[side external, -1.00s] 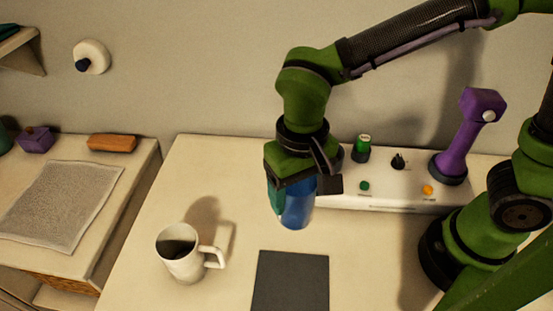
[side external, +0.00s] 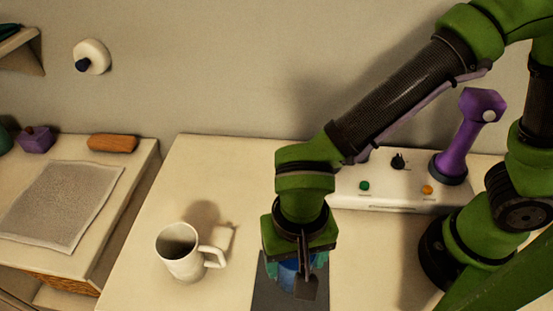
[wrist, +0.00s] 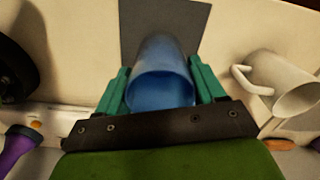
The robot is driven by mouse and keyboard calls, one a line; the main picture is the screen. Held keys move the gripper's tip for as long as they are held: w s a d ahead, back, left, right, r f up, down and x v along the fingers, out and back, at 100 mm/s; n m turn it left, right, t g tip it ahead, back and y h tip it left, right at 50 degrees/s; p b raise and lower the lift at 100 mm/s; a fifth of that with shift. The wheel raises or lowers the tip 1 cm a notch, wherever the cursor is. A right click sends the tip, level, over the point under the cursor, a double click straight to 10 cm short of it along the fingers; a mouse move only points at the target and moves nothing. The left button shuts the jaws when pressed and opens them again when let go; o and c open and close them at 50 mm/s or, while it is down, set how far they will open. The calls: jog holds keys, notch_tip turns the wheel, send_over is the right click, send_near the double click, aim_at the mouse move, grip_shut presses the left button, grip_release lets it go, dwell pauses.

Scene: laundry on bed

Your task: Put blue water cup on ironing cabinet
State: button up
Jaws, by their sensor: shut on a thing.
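The blue cup (wrist: 160,85) is upright between the two teal fingers of my gripper (wrist: 160,92) in the wrist view. My gripper is shut on it. In the side view my gripper (side external: 295,272) covers most of the blue cup (side external: 289,266), and only a small part of it shows. The cup is over or on the dark grey square (side external: 262,298) on the pale top; I cannot tell whether it touches. The pale surface (side external: 190,155) is likely the cabinet top, but I cannot tell for sure.
A white mug (side external: 182,255) stands left of my gripper, handle towards it. A white panel with knobs (side external: 390,195) and a purple handled object (side external: 463,140) stand at the back right. A lower surface at left holds a grey cloth (side external: 60,205) and an orange block (side external: 112,143).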

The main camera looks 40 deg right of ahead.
jog(key=shift+f, duration=2.15)
jog(key=shift+f, duration=0.15)
jog(key=o, duration=1.1)
jog(key=shift+c, duration=0.2)
notch_tip(320, 180, up, 12)
jog(key=w+d+r+t, duration=0.1)
jog(key=d+r+t, duration=0.1)
jog(key=d, duration=0.6)
jog(key=w+d+r+n+t+y, duration=0.1)
jog(key=w+d+r+t, duration=0.1)
jog(key=d, duration=0.7)
jog(key=w+d+r+t+y, duration=0.1)
jog(key=w+d+r+t, duration=0.1)
jog(key=d, duration=0.7)
jog(key=shift+d+r+t, duration=0.2)
jog(key=shift+r+t, duration=0.4)
jog(key=shift+r, duration=0.3)
